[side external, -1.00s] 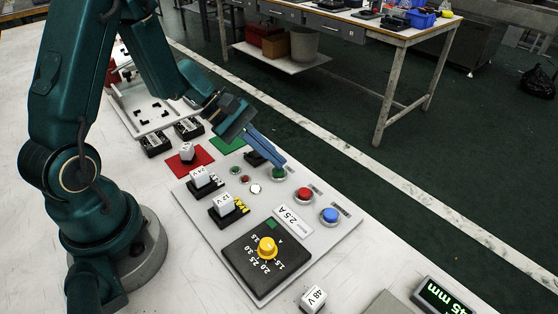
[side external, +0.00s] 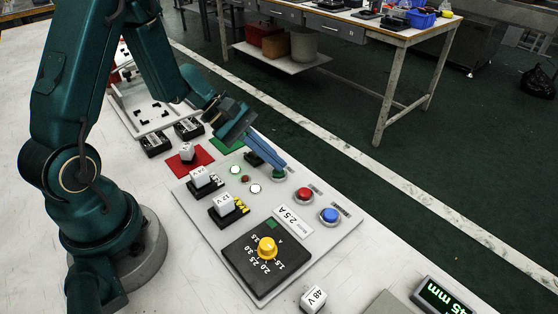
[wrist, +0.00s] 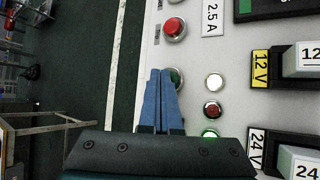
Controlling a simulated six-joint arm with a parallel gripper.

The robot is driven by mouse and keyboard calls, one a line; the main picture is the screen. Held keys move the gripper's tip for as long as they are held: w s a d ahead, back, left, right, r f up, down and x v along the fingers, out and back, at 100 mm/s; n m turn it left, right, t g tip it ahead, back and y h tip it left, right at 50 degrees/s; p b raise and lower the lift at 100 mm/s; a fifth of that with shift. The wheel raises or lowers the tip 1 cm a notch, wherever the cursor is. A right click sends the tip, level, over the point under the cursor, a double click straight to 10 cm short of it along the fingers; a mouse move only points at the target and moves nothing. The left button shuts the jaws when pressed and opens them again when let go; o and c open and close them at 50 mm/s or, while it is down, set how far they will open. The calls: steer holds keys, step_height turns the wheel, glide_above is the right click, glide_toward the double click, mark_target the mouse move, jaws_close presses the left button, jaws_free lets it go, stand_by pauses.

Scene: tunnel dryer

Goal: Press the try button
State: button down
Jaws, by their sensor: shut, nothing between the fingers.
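The panel (side external: 325,240) carries a green button (side external: 278,177), a red button (side external: 304,195) and a blue button (side external: 329,215) in a row.
A green lamp (side external: 235,170) is lit, beside a dim red lamp (side external: 245,179) and a white lamp (side external: 254,188). The yellow dial (side external: 267,248), white blocks marked 24 V (side external: 200,177) and 12 V (side external: 224,202), and a loose 48 V block (side external: 313,299) are nearby.

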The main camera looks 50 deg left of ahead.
stand_by(0.3)
steer(key=shift+r, duration=0.8)
steer(key=shift+r, duration=0.1)
step_height(320, 180, up, 5)
steer(key=shift+f, duration=0.1)
stand_by(0.6)
